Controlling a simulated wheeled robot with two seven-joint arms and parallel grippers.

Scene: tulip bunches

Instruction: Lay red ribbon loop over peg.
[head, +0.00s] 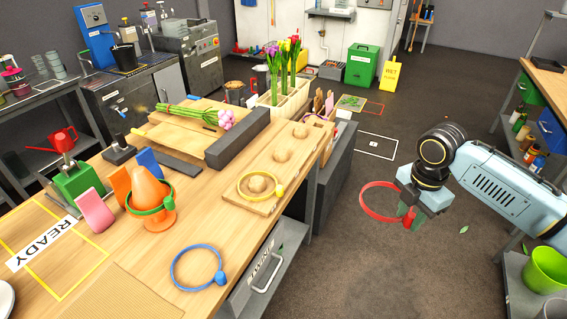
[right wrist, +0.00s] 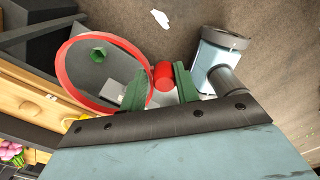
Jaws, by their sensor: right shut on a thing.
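My right gripper (head: 407,214) is shut on the red clasp of the red ribbon loop (head: 361,200) and holds it in the air over the floor, right of the bench. In the right wrist view, the gripper (right wrist: 160,86) has the clasp between its green fingers, and the loop (right wrist: 98,37) sticks out to the left. An orange cone-shaped peg (head: 148,187) stands on the bench at the left, apart from the red loop. A green loop (head: 154,211) is around the peg. My left gripper is out of view.
A blue loop (head: 172,265) lies on the bench (head: 213,225). A dark grey block (head: 237,138) and pink, orange and blue upright pieces stand near the peg.

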